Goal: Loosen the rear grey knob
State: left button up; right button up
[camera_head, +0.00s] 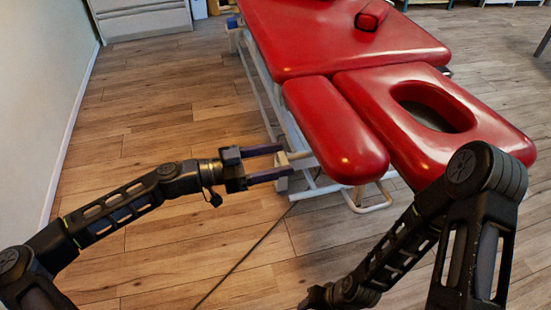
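The red treatment table (345,45) has a white metal frame, with a narrow side pad (335,130) and a headrest (480,125) with an oval hole at its near end. My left gripper (287,159) is open at the left side of the frame, below the side pad. Its two dark fingers point right. A small pale part (282,159) shows between the fingertips; I cannot tell whether it is the rear grey knob or whether the fingers touch it. No grey knob can be made out clearly. My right arm (395,250) reaches down to the bottom edge; its gripper is not visible.
A dark cable (243,258) runs across the wooden floor (165,105) from beneath the table. A white cabinet (145,20) stands at the back left by the wall. The floor left of the table is clear.

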pick_arm(q)
jog(key=c, duration=1.2)
